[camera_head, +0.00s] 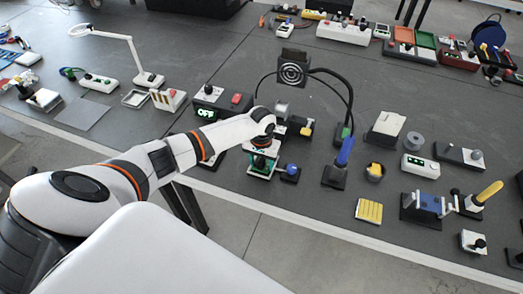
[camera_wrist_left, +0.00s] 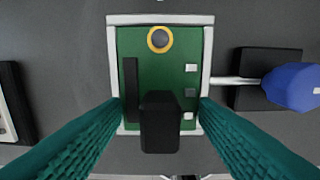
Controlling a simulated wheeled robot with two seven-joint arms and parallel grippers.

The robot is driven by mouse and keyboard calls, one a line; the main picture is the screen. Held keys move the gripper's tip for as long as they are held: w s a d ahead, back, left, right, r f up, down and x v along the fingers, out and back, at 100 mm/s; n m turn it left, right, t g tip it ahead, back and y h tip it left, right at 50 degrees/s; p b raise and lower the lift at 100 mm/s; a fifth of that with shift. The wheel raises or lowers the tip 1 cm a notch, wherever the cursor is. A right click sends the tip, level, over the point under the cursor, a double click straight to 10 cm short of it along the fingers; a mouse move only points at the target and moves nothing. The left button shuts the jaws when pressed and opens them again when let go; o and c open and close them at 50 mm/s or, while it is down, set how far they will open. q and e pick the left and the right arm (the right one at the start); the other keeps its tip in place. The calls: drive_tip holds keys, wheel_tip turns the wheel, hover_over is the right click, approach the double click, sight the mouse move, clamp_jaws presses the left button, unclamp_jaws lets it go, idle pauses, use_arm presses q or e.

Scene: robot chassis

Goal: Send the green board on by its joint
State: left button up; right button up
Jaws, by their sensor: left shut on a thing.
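A green board (camera_wrist_left: 180,68) in a white frame (camera_wrist_left: 160,19) fills the middle of the left wrist view. It has a gold-ringed hole near its top, a dark strip, pale parts and a black block (camera_wrist_left: 161,125) standing at its lower middle. It also shows in the head view as a green and white unit (camera_head: 261,166) near the table's front edge. My right gripper is not in view.
A blue knob (camera_wrist_left: 292,86) on a black base sits close to the board's right side. A box reading OFF (camera_head: 212,105) stands behind to the left. A blue-handled tool (camera_head: 344,153) on a stand and a yellow block (camera_head: 369,211) are to the right.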

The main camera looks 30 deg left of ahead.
sight(261, 161)
use_arm(q)
drive_tip(key=shift+f, duration=0.5)
drive_tip(key=o, duration=1.1)
drive_tip(key=shift+o, duration=0.2)
wheel_tip(261, 161, up, 12)
drive_tip(key=shift+b, duration=0.45)
